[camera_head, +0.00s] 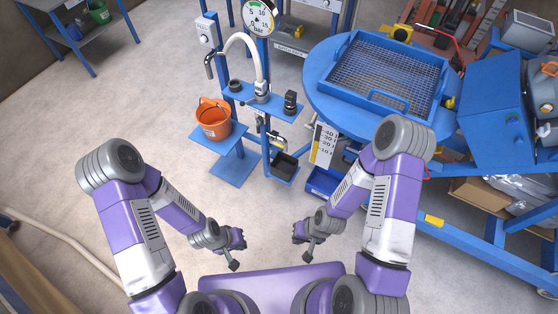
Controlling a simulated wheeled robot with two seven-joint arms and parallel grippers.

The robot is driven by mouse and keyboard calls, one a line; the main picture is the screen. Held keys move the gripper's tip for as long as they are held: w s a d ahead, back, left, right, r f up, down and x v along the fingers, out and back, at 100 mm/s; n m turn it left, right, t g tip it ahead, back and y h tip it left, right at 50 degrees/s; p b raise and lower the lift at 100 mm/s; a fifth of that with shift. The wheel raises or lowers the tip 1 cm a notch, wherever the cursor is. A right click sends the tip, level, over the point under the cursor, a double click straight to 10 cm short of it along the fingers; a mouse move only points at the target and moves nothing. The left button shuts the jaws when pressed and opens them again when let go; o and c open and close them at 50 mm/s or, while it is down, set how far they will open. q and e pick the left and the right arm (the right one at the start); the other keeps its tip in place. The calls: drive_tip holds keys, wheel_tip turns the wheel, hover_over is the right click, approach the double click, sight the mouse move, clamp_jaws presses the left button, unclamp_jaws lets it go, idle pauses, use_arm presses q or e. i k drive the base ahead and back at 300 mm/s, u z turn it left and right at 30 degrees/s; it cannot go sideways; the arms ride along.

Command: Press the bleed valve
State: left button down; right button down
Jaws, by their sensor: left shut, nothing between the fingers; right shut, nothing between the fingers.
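A blue stand (253,120) in the upper middle carries a round dial gauge (258,17), a curved pale hose (240,42) and small black fittings (290,101) on a shelf. A small metal fitting with yellow (278,141) sits below the shelf. I cannot tell for sure which of these parts is the bleed valve. My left gripper (234,265) is shut and empty, low in front of me. My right gripper (307,258) is shut and empty to its right. Both are well apart from the stand.
An orange bucket (214,118) stands on the stand's left ledge. A round blue table (318,88) with a mesh tray (388,74) is at right, beside a blue box machine (492,110). A black bin (284,166) sits low. The floor between my grippers and the stand is clear.

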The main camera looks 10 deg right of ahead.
sight(271, 140)
drive_tip(key=z, duration=1)
drive_tip(key=i, duration=0.5)
drive_tip(key=z, duration=0.05)
